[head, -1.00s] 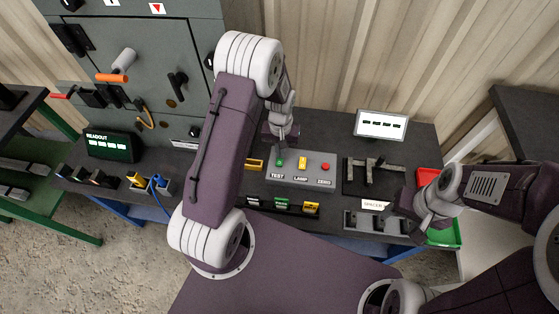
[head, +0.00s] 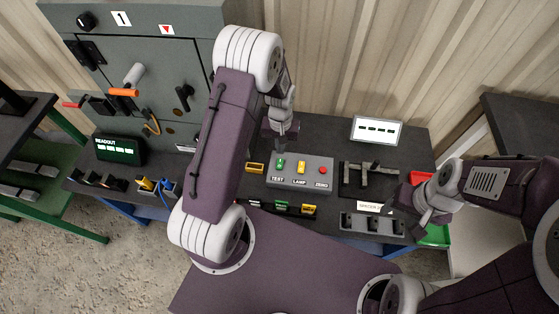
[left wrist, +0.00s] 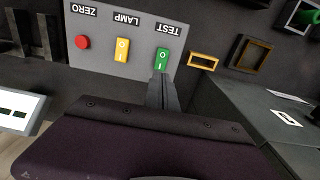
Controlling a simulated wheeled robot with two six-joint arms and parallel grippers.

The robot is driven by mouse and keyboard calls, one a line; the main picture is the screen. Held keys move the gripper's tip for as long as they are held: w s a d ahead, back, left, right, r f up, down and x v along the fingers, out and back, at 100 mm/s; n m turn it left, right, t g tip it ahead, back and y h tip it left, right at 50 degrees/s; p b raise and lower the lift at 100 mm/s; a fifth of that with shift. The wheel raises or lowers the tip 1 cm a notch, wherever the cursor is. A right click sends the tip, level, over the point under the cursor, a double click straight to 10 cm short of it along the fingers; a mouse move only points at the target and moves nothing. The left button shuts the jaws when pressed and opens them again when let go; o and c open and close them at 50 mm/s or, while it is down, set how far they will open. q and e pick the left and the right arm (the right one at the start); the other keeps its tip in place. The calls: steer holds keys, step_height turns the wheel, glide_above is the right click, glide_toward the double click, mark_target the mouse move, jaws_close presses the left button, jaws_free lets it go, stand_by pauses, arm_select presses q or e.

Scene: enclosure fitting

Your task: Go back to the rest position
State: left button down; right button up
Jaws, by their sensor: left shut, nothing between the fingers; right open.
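My left gripper (head: 281,146) is shut and empty. It hangs just behind the grey button box (head: 318,176), close to the green TEST switch (head: 281,163). In the left wrist view its shut fingertips (left wrist: 160,80) appear just beside the green switch (left wrist: 167,58); I cannot tell whether they touch it. The box also bears a yellow LAMP switch (head: 301,167) and a red ZERO button (head: 323,170). My right gripper (head: 408,198) is open and empty over the right part of the bench, near the spacer rack.
A grey cabinet (head: 160,60) with handles stands at the back left. A readout screen (head: 117,150) and a white display (head: 377,130) stand on the dark bench. A black fixture (head: 355,180), a grey rack (head: 365,224), and red (head: 421,178) and green (head: 434,236) trays lie at the right.

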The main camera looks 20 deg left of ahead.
arm_select(q)
steer(key=shift+r, duration=0.3)
arm_select(e)
steer(key=shift+r, duration=0.3)
arm_select(q)
step_height(320, 180, up, 14)
steer(key=s+d+t+p, duration=0.2)
steer(key=p, duration=0.1)
steer(key=s+m, duration=0.2)
steer(key=s, duration=0.9)
steer(key=shift+s+d+r+m+g, duration=0.3)
steer(key=shift+r+g, duration=0.1)
arm_select(e)
step_height(320, 180, up, 3)
steer(key=shift+w+f, duration=0.1)
arm_select(q)
steer(key=shift+s, duration=0.1)
